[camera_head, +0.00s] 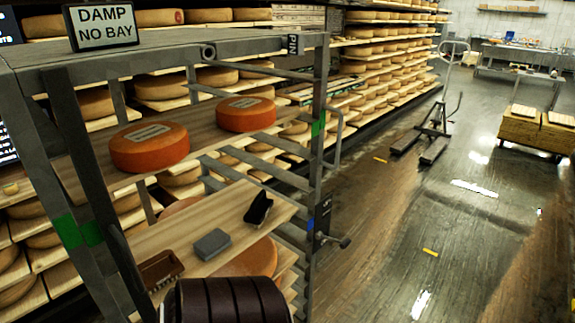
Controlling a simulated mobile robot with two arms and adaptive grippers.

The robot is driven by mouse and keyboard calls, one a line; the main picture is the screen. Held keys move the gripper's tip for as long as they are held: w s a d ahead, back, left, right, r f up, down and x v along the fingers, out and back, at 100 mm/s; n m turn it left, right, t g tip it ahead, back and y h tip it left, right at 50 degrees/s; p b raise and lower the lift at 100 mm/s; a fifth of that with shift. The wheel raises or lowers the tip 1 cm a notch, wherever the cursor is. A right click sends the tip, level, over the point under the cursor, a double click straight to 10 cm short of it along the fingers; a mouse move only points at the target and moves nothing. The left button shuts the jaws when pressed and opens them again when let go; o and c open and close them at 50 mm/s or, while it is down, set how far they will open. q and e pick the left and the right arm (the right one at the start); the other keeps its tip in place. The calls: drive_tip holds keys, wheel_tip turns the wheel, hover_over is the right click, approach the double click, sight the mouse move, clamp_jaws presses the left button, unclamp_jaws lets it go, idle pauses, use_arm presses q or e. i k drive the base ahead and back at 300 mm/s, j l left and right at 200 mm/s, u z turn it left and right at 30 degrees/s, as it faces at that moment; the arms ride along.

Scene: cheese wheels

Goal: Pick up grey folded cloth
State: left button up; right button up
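The grey folded cloth (212,244) appears as a small grey block lying flat on a wooden shelf board (185,228) of the metal rack, in the head view, left of centre and low. It lies between a black object (258,208) on its right and a brown open tray or box (160,269) on its left, apart from both. Neither of my grippers shows in this view. A dark ribbed round shape covers the bottom edge in front of the shelf; I cannot tell what it is.
The metal rack (318,130) has uprights and rails around the shelf. Two orange cheese wheels (150,146) (246,114) sit on the board above. A sign (101,25) stands on top. The floor right of the rack is open, with a lift trolley (437,118) farther back.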

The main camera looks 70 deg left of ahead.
sight(214, 242)
drive_tip(key=u, duration=2.85)
